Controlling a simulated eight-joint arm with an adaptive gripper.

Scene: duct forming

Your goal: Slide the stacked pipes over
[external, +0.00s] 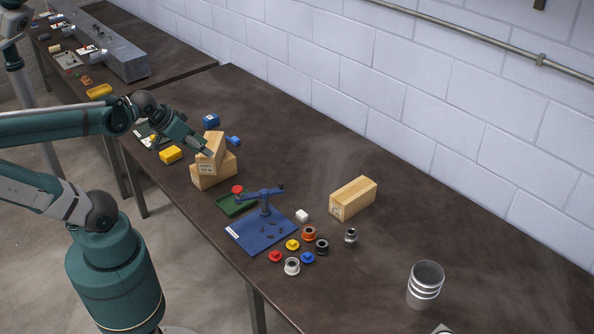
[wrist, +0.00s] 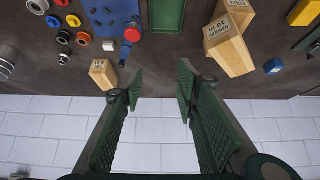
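The stacked pipes (external: 424,285) are a grey metal cylinder with bright ring bands. They stand upright near the right end of the table in the external view. A grey piece at the left edge of the wrist view may be part of them; I cannot tell. My gripper (external: 207,150) is far to their left, overlapping the upper of two stacked wooden blocks in the external view. In the wrist view my gripper (wrist: 160,82) has its green fingers spread apart with nothing between them.
The stacked wooden blocks (external: 204,178) are close to my gripper. Another wooden block (external: 358,195) lies mid-table. A blue board with a clamp (external: 258,235), a green tray (external: 226,207), several coloured rings and a metal fitting (external: 351,237) are nearby. The back wall bounds the table.

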